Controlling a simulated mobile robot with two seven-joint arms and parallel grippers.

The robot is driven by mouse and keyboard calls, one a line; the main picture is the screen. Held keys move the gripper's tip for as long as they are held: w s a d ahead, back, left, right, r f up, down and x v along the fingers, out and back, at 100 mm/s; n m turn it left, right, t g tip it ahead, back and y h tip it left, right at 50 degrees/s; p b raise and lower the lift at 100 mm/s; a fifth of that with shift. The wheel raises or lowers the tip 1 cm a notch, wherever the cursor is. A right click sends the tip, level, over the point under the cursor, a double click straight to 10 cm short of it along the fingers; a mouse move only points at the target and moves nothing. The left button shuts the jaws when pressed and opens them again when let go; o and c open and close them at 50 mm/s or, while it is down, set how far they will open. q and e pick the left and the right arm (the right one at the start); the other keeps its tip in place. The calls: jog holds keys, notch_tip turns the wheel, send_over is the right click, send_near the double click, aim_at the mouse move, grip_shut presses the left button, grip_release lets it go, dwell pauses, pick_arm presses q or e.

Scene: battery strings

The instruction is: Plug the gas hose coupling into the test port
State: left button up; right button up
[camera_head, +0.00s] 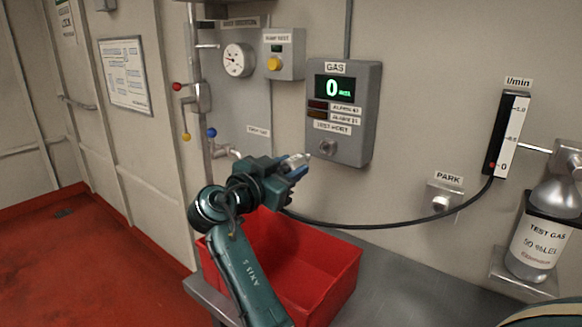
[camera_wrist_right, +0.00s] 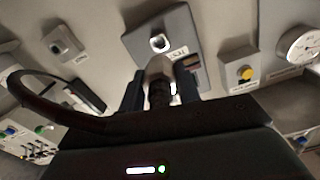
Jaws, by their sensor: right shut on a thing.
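My right gripper (camera_head: 291,171) is shut on the gas hose coupling (camera_head: 298,159), a pale metal piece pointing up and right. The test port (camera_head: 326,146) is a round metal fitting low on the grey gas detector (camera_head: 345,110), whose display reads 0. In the head view the coupling tip is just left of and below the port. In the wrist view the coupling (camera_wrist_right: 157,72) stands between the fingers, with the port (camera_wrist_right: 160,43) beyond it and a gap between them. The black hose (camera_head: 400,225) runs from my gripper to the flow meter. My left gripper is not in view.
A red bin (camera_head: 335,268) sits on the grey bench below my right gripper. To the right are the park holder (camera_head: 441,201), the l/min flow meter (camera_head: 506,135) and the test gas bottle (camera_head: 540,240). Pipes with valve handles (camera_head: 197,97) stand left of the detector.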

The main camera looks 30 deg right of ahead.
aim_at(305, 159)
jog(key=shift+f+b, duration=0.1)
jog(key=shift+b, duration=0.2)
jog(key=shift+w+d, duration=0.1)
jog(key=shift+d, duration=0.15)
jog(key=b+x, duration=0.1)
jog(key=x, duration=0.1)
jog(key=shift+w+d, duration=0.1)
jog(key=shift+d, duration=0.25)
jog(key=shift+x, duration=0.9)
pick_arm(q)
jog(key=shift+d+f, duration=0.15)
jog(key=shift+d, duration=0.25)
pick_arm(e)
jog(key=shift+w+d, duration=0.15)
jog(key=shift+d, duration=0.15)
pick_arm(q)
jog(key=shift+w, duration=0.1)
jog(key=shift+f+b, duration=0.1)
jog(key=shift+b, duration=0.25)
